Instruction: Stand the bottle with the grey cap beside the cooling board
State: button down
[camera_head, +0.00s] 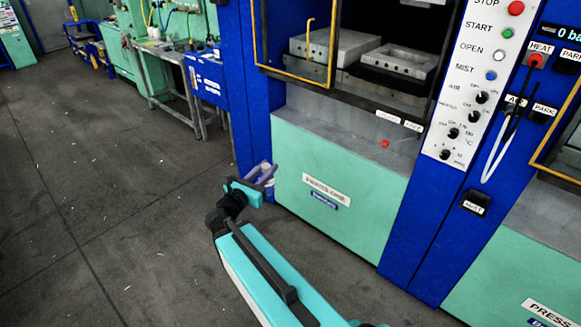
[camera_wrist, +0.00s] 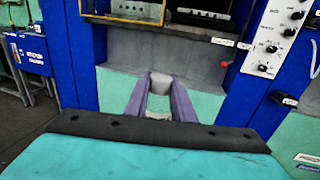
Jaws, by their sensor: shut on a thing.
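My gripper (camera_head: 266,172) with purple fingers is in front of the left side of the press in the head view. In the wrist view my gripper (camera_wrist: 161,88) is shut on the bottle, whose grey cap (camera_wrist: 160,80) shows between the fingers. A pale part of the bottle (camera_wrist: 158,104) shows below the cap. The bottle looks about upright, clear of the press front. In the head view the bottle is mostly hidden by the gripper. I cannot pick out the cooling board in either view.
The press has a green lower panel (camera_head: 330,195), a blue column (camera_head: 252,90) and grey blocks (camera_head: 335,46) in its opening. A small red part (camera_head: 384,143) is on its grey front. A workbench (camera_head: 165,50) stands at the back left. The dark floor (camera_head: 100,190) at left is clear.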

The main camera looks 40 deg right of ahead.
jog(key=w+a+f+n+t+y+b, duration=0.1)
jog(key=a+f+n+t+y+b, duration=0.1)
jog(key=a, duration=2)
jog(key=shift+w+a+t+b, duration=0.25)
jog(key=shift+a+t+b, duration=0.1)
jog(key=shift+t+b, duration=0.3)
jog(key=shift+f+n, duration=0.1)
jog(key=shift+n, duration=0.2)
